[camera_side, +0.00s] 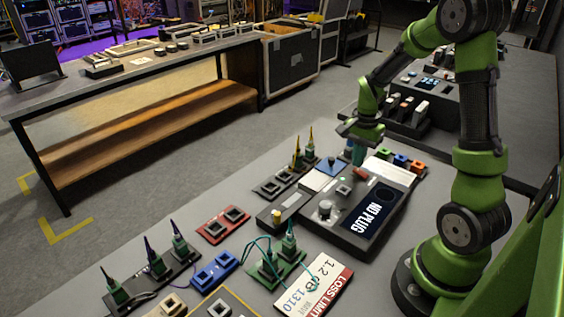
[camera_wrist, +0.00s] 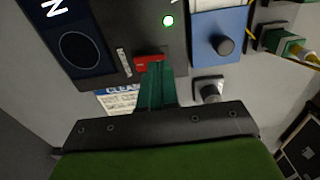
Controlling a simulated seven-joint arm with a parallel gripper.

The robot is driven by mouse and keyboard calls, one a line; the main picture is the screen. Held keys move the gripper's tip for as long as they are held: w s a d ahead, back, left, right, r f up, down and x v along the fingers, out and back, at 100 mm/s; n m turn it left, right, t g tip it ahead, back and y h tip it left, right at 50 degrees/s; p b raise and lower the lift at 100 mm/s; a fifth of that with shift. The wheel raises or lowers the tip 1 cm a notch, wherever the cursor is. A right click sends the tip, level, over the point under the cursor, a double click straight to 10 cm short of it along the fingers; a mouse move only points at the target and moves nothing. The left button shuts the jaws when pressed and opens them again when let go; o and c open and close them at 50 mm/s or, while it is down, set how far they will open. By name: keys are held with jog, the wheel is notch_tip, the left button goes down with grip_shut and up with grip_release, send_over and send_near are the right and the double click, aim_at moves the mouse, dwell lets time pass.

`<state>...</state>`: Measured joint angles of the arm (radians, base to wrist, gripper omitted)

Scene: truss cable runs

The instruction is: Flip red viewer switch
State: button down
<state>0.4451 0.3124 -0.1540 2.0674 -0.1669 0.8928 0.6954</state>
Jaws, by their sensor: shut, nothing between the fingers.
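The red switch (camera_wrist: 148,61) sits on the dark panel of the viewer in the wrist view. In the side view it is a small red piece (camera_side: 359,174) on the far part of the viewer (camera_side: 345,236), whose screen (camera_side: 374,211) reads "NO PLUG". My gripper (camera_wrist: 155,74) is shut and empty. Its teal fingertips are right at the red switch and overlap its edge in the picture; I cannot tell whether they touch. In the side view my gripper (camera_side: 358,158) points down just above the switch.
A blue block with a dark knob (camera_wrist: 222,44) and a small grey knobbed part (camera_wrist: 209,90) are close beside the fingers. A lit green lamp (camera_wrist: 168,20) is on the panel.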

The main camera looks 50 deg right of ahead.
jog(key=shift+f, duration=0.75)
dwell(0.8)
jog(key=shift+r, duration=3.55)
jog(key=shift+a+f+n, duration=0.15)
jog(key=shift+f+n, duration=0.05)
jog(key=shift+n, duration=0.3)
jog(key=s+a+r+n+t, duration=0.2)
jog(key=a+r+n, duration=0.2)
jog(key=a, duration=0.3)
jog(key=s+a+r+n+t+y, duration=0.1)
jog(key=a+r+n, duration=0.3)
jog(key=a, duration=0.4)
jog(key=s+a+r+n+t+y, duration=0.1)
jog(key=s+a+r+n+t, duration=0.2)
jog(key=a, duration=0.4)
jog(key=shift+a+r+n+t, duration=0.2)
jog(key=shift+r+n+t, duration=0.45)
jog(key=shift+n, duration=0.35)
jog(key=shift+s, duration=0.1)
